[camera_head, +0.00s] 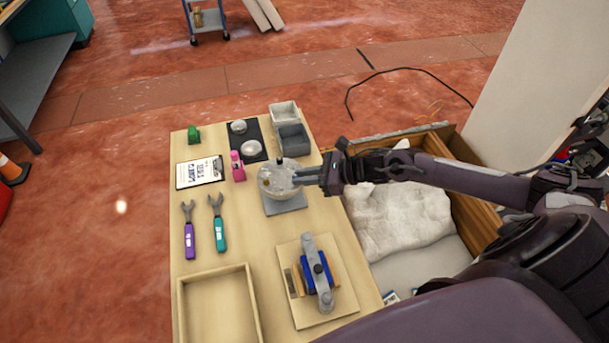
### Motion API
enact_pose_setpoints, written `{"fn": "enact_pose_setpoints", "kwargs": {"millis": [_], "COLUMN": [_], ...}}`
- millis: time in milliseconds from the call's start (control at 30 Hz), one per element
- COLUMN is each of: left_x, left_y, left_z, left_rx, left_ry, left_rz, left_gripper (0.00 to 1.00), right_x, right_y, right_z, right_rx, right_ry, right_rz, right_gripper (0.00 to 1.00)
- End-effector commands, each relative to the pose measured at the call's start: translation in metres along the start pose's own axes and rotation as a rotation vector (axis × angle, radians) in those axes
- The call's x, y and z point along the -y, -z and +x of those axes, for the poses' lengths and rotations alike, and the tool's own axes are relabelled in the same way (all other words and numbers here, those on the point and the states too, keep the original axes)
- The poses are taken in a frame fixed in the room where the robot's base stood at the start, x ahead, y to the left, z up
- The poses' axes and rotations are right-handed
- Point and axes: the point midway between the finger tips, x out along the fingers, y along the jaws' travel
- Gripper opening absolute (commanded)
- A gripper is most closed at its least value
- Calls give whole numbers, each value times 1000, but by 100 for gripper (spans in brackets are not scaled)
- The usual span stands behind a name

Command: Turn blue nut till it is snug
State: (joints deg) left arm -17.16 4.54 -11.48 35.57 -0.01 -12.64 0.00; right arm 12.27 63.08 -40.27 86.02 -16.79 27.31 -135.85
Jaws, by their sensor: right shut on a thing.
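A round, pale, see-through dispenser body (275,181) stands on a grey square base (285,203) at the middle of the table. A small yellowish spot shows inside it. My right gripper (299,176) comes in from the right, with its fingers at the right side of the dispenser body. It is shut on a small part there, which its fingers mostly hide. I cannot make out the blue nut for sure. My left gripper is not in view.
Purple (189,232) and teal (218,224) wrenches lie left. A clipboard (200,172), pink bottle (237,167), grey bins (293,139) and black mat (240,143) are behind. An empty wooden tray (254,307) and a blue clamped fixture (318,273) are in front.

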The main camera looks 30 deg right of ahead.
Motion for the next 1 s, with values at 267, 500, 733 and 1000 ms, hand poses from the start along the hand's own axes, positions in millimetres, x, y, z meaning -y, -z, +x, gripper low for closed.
{"fn": "enact_pose_setpoints", "kwargs": {"millis": [267, 500, 733, 1000], "left_x": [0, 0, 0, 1], "left_y": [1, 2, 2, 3], "left_z": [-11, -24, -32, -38], "left_rx": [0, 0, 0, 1], "left_ry": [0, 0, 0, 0], "left_rz": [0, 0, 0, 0], "left_gripper": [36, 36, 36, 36], "right_x": [-5, -10, -14, -19], "right_y": [-1, -2, -2, -4], "right_z": [-1, 0, 3, 7], "right_rx": [-2, -1, 1, 1], "right_ry": [99, 283, 486, 720], "right_rz": [45, 123, 208, 307], "right_gripper": [0, 0, 0, 0]}}
